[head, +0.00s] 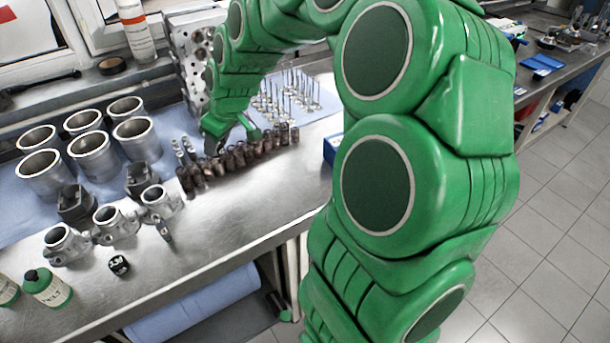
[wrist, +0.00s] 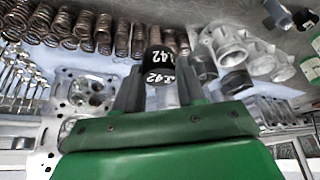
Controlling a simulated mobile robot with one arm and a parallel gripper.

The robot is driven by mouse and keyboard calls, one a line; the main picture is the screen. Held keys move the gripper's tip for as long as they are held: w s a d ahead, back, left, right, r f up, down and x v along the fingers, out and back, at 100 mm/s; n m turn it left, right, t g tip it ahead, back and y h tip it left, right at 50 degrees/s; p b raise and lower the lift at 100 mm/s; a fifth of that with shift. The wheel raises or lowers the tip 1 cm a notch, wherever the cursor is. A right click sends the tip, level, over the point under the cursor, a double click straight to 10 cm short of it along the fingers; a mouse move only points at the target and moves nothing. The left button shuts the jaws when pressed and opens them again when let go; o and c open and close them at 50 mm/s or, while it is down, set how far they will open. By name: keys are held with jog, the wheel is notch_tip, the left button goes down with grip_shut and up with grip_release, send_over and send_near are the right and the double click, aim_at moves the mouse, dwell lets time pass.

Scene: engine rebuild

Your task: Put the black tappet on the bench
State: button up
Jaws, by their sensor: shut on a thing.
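A black tappet (wrist: 157,66) with white "42" marking is between the fingertips of my gripper (wrist: 160,92) in the wrist view, and the jaws are shut on it. More white digits show on a black surface just beside it; I cannot tell if that is the same piece. In the head view my gripper (head: 230,133) is over the blue mat behind the row of springs, and the held tappet is hidden. Another black piece with white marking (head: 119,265) stands on the bare metal of the bench (head: 215,245) near its front.
A row of dark springs (head: 240,157) lies in front of my gripper. Several cylinder liners (head: 92,157) and metal castings (head: 110,222) stand to the left. Valves (head: 290,95) stand upright behind right. The bench front between springs and edge is clear.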

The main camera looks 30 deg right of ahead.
jog(key=s+d+n+g+y, duration=0.1)
jog(key=s+d+n, duration=0.1)
jog(key=s+d, duration=0.8)
jog(key=s+d+n, duration=0.2)
jog(key=s+d, duration=0.3)
jog(key=s, duration=0.9)
jog(key=w+d+f, duration=0.1)
jog(key=w+f, duration=0.1)
jog(key=w, duration=0.1)
jog(key=w+d+f, duration=0.2)
jog(key=w+f, duration=0.1)
jog(key=w, duration=0.1)
jog(key=w+d+f, duration=0.2)
jog(key=w+f, duration=0.1)
jog(key=w, duration=0.1)
jog(key=shift+w+d, duration=0.2)
jog(key=shift+w, duration=0.05)
jog(key=shift+w+d+f, duration=0.2)
jog(key=shift+w+f, duration=0.15)
jog(key=shift+f, duration=0.2)
jog(key=shift+w+d+f, duration=0.15)
jog(key=shift+w+f, duration=0.15)
jog(key=shift+f, duration=1.45)
jog(key=shift+f, duration=0.1)
jog(key=o, duration=1.1)
jog(key=shift+c, duration=0.2)
